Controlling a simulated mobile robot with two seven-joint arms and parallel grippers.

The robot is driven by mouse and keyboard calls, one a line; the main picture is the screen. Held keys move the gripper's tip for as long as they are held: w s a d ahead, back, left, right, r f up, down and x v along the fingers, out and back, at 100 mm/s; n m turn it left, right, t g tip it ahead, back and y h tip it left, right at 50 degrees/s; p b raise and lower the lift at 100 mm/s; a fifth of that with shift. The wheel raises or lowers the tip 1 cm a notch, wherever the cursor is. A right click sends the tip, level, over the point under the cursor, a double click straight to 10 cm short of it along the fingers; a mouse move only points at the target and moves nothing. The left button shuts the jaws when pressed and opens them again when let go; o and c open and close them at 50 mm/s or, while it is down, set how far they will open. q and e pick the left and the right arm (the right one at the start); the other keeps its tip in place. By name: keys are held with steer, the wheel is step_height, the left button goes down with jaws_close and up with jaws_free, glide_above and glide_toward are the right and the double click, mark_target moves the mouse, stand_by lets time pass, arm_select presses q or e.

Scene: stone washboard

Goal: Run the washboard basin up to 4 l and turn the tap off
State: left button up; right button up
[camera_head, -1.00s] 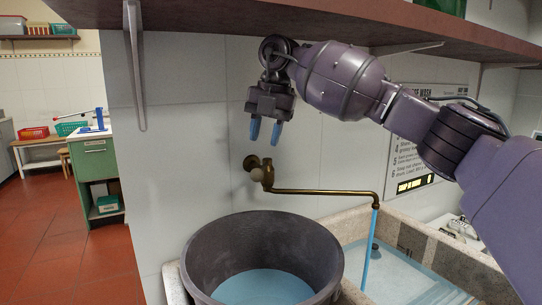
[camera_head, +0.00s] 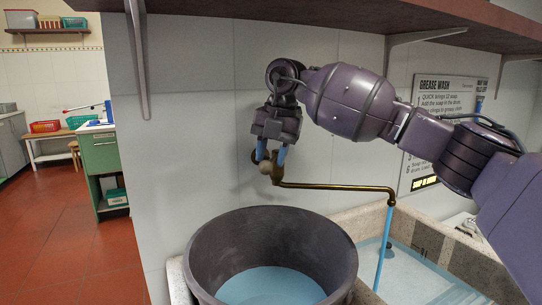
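The brass tap (camera_head: 335,187) sticks out from the wall, its long spout reaching right over the stone washboard basin (camera_head: 350,222). A blue stream (camera_head: 384,245) falls from the spout into the basin, where pale blue water (camera_head: 410,275) lies. The fingertips are partly lost against the tap. My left gripper is out of view.
A big dark tub (camera_head: 212,250) holding blue water stands in front of the tap, left of the basin. A shelf (camera_head: 330,18) with brackets runs above my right arm. A grease-wash sign (camera_head: 428,95) hangs behind the arm. Open red floor lies at left.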

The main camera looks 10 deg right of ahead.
steer(key=shift+c, duration=0.3)
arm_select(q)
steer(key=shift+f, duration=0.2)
arm_select(e)
steer(key=shift+f, duration=0.1)
jaws_close()
steer(key=shift+a, duration=0.1)
arm_select(q)
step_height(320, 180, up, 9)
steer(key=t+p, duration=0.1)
steer(key=p, duration=0.9)
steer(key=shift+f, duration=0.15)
arm_select(e)
steer(key=w+a+m, duration=0.1)
steer(key=m, duration=0.2)
steer(key=w+a+m+h, duration=0.1)
steer(key=m, duration=0.2)
steer(key=w+a+m+t, duration=0.1)
steer(key=w+m, duration=0.1)
steer(key=m, duration=0.2)
steer(key=shift+w+a+f+h, duration=0.1)
steer(key=shift+a+h, duration=0.2)
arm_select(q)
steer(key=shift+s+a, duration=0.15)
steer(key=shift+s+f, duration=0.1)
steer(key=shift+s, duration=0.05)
